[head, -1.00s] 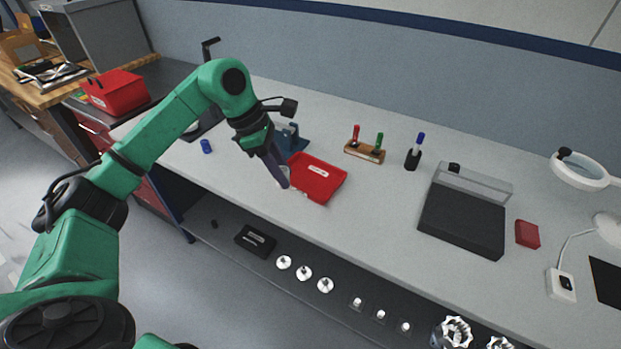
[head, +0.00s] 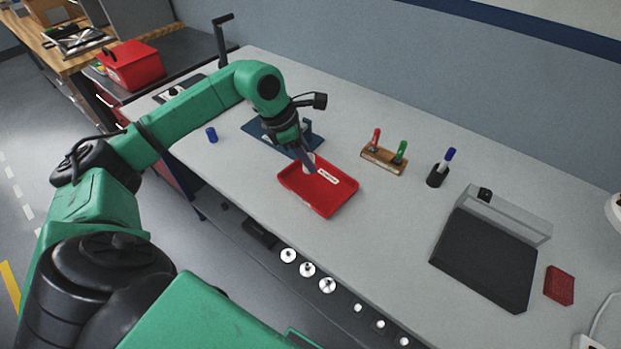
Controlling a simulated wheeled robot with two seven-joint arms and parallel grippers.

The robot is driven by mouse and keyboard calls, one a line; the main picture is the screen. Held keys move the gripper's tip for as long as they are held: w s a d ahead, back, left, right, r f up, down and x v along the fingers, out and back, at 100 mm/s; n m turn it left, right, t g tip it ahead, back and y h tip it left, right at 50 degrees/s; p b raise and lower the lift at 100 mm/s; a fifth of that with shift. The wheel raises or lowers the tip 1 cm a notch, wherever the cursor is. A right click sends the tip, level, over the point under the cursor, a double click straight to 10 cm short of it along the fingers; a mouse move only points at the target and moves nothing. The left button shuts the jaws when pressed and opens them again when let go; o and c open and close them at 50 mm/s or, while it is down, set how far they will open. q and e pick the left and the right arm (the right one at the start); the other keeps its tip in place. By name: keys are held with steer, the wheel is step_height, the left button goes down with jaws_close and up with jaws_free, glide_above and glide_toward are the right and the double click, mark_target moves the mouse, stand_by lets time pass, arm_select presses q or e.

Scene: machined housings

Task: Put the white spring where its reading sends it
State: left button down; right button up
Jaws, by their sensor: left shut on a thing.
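My left gripper (head: 309,164) points down at the back left edge of the red tray (head: 320,197) on the bench. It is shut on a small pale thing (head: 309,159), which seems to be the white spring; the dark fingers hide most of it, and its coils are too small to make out. The tray has a white label and looks empty where I can see into it. I cannot tell whether the spring touches the tray. My right gripper is out of view.
A blue fixture (head: 265,134) stands just behind my gripper. A wooden block with red and green pens (head: 383,160), a black pen holder (head: 437,176) and a dark flat device (head: 483,262) stand to the right. A blue cap (head: 211,135) lies left. The bench front is clear.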

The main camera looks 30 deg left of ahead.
arm_select(q)
steer(key=f, duration=0.3)
steer(key=f+p, duration=0.1)
steer(key=f, duration=0.4)
steer(key=shift+w+f+p, duration=0.25)
steer(key=shift+f+p, duration=0.1)
steer(key=shift+f, duration=0.4)
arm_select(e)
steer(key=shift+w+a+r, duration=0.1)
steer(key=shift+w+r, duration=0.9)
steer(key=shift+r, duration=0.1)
arm_select(q)
steer(key=shift+f, duration=0.2)
steer(key=c, duration=0.6)
jaws_free()
steer(key=shift+r, duration=0.1)
steer(key=shift+o, duration=0.2)
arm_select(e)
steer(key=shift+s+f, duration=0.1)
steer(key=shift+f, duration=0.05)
